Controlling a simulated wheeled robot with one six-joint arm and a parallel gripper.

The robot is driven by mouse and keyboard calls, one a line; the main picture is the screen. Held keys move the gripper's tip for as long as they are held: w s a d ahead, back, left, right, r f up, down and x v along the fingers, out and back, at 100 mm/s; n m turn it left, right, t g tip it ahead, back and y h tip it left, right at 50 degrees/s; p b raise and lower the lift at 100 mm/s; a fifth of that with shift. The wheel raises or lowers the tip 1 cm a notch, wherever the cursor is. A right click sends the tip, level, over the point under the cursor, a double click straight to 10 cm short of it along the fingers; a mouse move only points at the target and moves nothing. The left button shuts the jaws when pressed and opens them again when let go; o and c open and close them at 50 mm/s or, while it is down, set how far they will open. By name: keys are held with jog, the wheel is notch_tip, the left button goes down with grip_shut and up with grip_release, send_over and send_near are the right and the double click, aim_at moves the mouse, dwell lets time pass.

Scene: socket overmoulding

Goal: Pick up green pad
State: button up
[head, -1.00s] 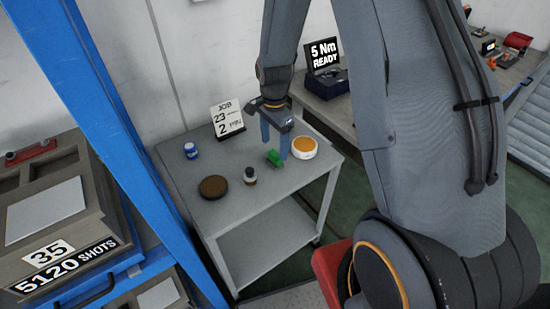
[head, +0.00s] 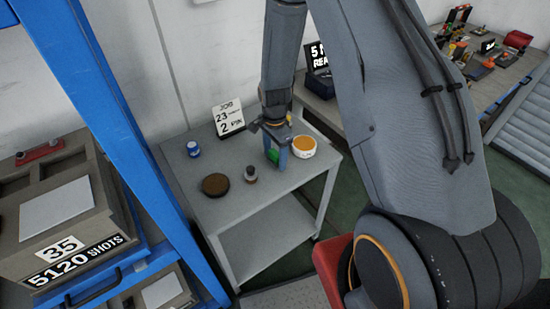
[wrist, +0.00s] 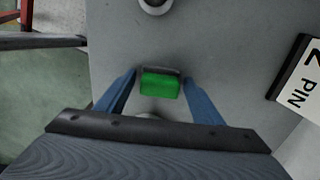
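The green pad (head: 273,155) is on the grey table top, partly hidden by my gripper in the head view. In the wrist view the green pad (wrist: 160,85) lies between the two blue fingers, with a dark grey strip along its far edge. My gripper (head: 277,157) points down over it. In the wrist view my gripper (wrist: 160,78) is open, one finger on each side of the pad, with a narrow gap showing at each side. Whether the fingertips touch the table cannot be told.
On the table (head: 240,209) stand a white tub with an orange top (head: 304,147) close to the gripper, a small dark-capped bottle (head: 251,175), a brown disc (head: 215,184), a blue-and-white jar (head: 193,149) and a job card (head: 228,118). The table's front left is clear.

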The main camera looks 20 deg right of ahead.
aim_at(275, 153)
jog(key=c, duration=0.9)
jog(key=shift+c, duration=0.2)
jog(key=shift+r+b, duration=1.5)
jog(key=shift+r, duration=3.5)
